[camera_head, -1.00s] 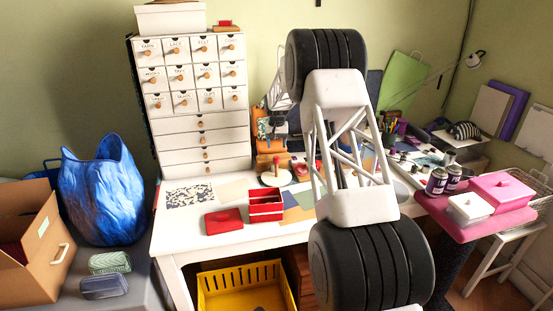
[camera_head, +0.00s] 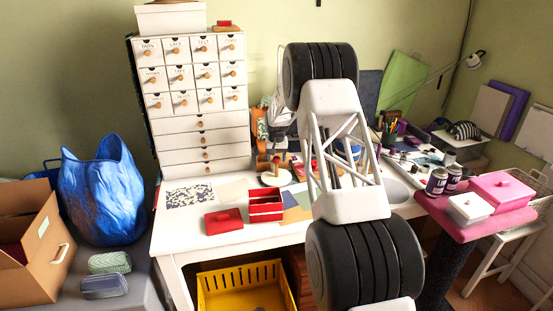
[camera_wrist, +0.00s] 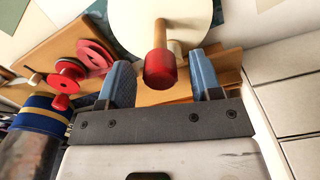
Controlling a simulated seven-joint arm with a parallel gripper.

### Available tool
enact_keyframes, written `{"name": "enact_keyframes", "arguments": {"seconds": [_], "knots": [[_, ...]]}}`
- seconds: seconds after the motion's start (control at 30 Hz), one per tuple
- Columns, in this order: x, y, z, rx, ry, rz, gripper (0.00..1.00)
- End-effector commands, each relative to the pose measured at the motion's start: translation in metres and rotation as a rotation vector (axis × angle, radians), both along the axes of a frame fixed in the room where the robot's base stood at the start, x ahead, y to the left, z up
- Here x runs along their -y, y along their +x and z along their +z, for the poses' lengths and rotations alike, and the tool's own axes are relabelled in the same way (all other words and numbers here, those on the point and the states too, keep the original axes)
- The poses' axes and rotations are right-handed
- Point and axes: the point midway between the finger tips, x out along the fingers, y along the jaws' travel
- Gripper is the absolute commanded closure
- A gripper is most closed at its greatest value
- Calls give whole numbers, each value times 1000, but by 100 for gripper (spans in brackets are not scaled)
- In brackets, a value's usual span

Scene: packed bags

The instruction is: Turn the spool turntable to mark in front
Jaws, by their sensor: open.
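The spool turntable (camera_head: 270,180) is a pale round disc on the desk, left of my arm, with an upright wooden peg. In the wrist view the pale disc (camera_wrist: 128,22) is at the top, cut by the frame edge. Its wooden peg ends in a red knob (camera_wrist: 160,70). My gripper (camera_wrist: 160,62) is open, its two blue-grey fingers on either side of the knob in the picture. I see a gap on both sides; the depth between knob and fingers is unclear. I cannot make out a mark on the disc.
Red spools (camera_wrist: 68,75) lie left of my fingers. A white drawer cabinet (camera_head: 200,105) stands left of the turntable. A red open box (camera_head: 266,205) and a red closed box (camera_head: 223,221) sit in front. My arm hides part of the desk.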

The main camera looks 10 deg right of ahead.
Motion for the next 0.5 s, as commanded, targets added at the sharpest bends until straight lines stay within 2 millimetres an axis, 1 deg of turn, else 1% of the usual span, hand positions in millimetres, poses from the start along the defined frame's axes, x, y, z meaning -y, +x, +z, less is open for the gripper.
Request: {"name": "enact_keyframes", "arguments": {"seconds": [0.1,0.17,0.4,0.5], "knots": [[0,0,0,0,0,0,41],[0,0,0,0,0,0,50],[0,0,0,-1,0,0,87],[0,0,0,-1,0,0,100]]}}
